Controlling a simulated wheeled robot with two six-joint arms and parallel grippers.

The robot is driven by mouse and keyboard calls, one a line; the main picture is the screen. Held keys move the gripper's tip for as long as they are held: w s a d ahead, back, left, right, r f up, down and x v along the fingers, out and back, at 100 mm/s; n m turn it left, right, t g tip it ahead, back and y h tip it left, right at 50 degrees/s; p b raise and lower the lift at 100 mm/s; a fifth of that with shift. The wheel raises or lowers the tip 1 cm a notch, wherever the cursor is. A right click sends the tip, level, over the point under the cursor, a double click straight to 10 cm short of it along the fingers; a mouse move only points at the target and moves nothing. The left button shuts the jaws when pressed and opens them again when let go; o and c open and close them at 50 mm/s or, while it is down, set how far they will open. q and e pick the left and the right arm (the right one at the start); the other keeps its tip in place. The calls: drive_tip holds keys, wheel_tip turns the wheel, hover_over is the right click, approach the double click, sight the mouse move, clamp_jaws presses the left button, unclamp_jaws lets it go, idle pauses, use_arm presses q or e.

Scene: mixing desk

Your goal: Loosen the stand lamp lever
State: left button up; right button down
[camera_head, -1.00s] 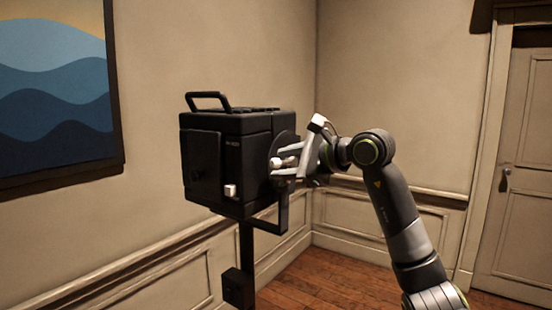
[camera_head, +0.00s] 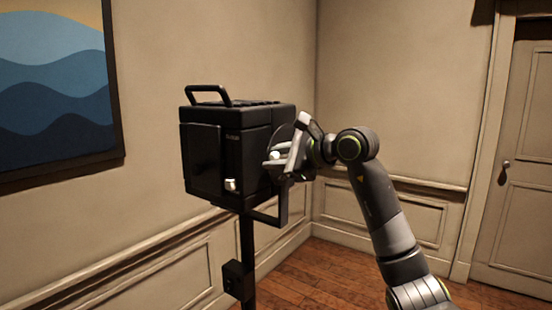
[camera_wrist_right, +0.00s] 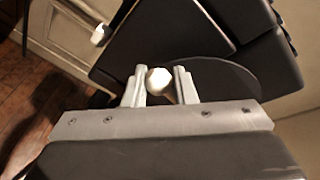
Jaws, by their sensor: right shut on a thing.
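The stand lamp (camera_head: 212,130) is a black box with a top handle, held by a bracket on a black pole. Its lever has a pale, faceted knob (camera_wrist_right: 159,82) on a short stem, at the lamp's right side beside a dark round disc (camera_wrist_right: 215,78). My right gripper (camera_head: 276,160) is at that side of the lamp. In the right wrist view, its two fingers (camera_wrist_right: 160,86) stand on either side of the knob and are shut on the lever. The lower stem is partly hidden behind the gripper body. My left gripper is not in view.
A picture (camera_head: 55,85) hangs on the left wall. A door (camera_head: 518,160) stands at the right. The wooden floor (camera_head: 330,280) around the pole looks clear.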

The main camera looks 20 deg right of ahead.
idle(0.3)
drive_tip(key=r+m, duration=0.1)
drive_tip(key=m+y+p, duration=0.1)
drive_tip(key=d+r+m+g+p, duration=0.1)
drive_tip(key=shift+w+r+m, duration=0.3)
drive_tip(key=shift+r, duration=0.05)
drive_tip(key=r+m+y+p, duration=0.1)
drive_tip(key=w+d+r+m+p, duration=0.1)
drive_tip(key=m+p, duration=0.1)
drive_tip(key=shift+w+d+m+g+y, duration=0.15)
drive_tip(key=shift+d+m+g+y, duration=0.15)
drive_tip(key=shift+g+y, duration=0.1)
drive_tip(key=m+p, duration=0.1)
drive_tip(key=w+d+r+m+y+p, duration=0.1)
drive_tip(key=shift+w+d+m, duration=0.1)
drive_tip(key=shift+d+m, duration=0.15)
drive_tip(key=shift+m, duration=0.15)
drive_tip(key=shift+w+d+m+y+p, duration=0.25)
drive_tip(key=shift+w+d+m+p, duration=0.15)
drive_tip(key=shift+m, duration=0.3)
drive_tip(key=shift+w+d+m+y+p, duration=0.25)
drive_tip(key=shift+d+m+p, duration=0.15)
drive_tip(key=shift+m, duration=0.3)
drive_tip(key=c, duration=1.3)
unclamp_jaws()
drive_tip(key=shift+r, duration=0.1)
